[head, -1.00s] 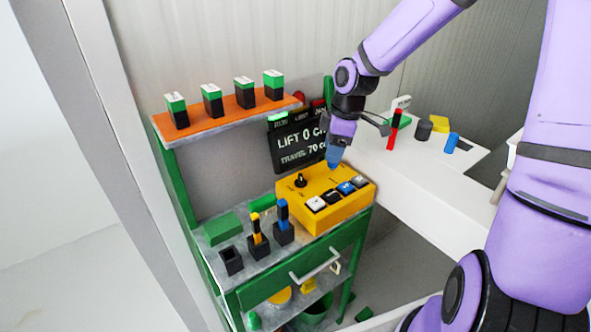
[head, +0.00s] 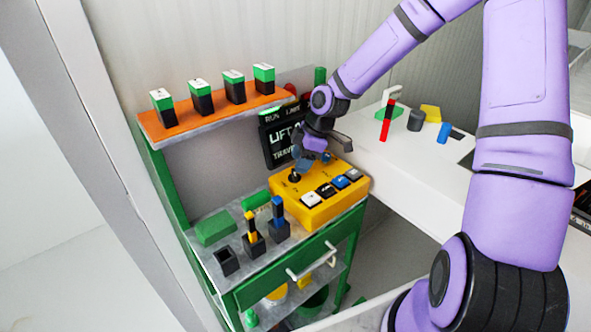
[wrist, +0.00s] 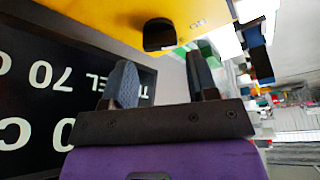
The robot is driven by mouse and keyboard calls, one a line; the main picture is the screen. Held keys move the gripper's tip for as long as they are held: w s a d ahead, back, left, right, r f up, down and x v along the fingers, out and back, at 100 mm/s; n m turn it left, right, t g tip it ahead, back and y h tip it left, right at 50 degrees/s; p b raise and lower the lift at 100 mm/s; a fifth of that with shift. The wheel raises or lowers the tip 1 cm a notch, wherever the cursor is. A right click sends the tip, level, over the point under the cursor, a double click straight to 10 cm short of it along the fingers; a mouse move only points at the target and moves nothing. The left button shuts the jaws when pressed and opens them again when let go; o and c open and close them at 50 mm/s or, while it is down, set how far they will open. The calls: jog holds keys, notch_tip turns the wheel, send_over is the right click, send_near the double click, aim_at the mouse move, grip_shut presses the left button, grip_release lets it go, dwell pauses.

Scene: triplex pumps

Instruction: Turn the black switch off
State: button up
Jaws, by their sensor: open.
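The black switch (head: 294,176) is a small knob on the far left part of the top of the yellow box (head: 310,214). In the wrist view the black switch (wrist: 159,36) stands out from the yellow face, beyond and roughly between my fingertips. A small label, partly legible, is printed beside it. My gripper (head: 308,163) is above the yellow box, close to the switch, and partly covers the back of the box. In the wrist view my gripper (wrist: 162,76) has its two fingers apart with nothing between them.
A black display panel (head: 277,145) stands right behind the box, close to my gripper. Several push buttons (head: 326,190) line the box's front. Black holders (head: 254,245) stand to the left on the green bench. An orange shelf (head: 215,122) carries several green-topped black blocks.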

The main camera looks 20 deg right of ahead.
aim_at(294, 176)
jog(key=shift+x, duration=1.95)
jog(key=c, duration=0.6)
jog(key=shift+c, duration=0.2)
jog(key=shift+m, duration=0.4)
jog(key=m+t, duration=0.1)
jog(key=m, duration=0.1)
jog(key=m+t+h, duration=0.1)
jog(key=m, duration=0.2)
jog(key=shift+s+a, duration=0.1)
jog(key=m+h, duration=0.1)
jog(key=m, duration=0.2)
jog(key=m+t+h, duration=0.1)
jog(key=m, duration=0.2)
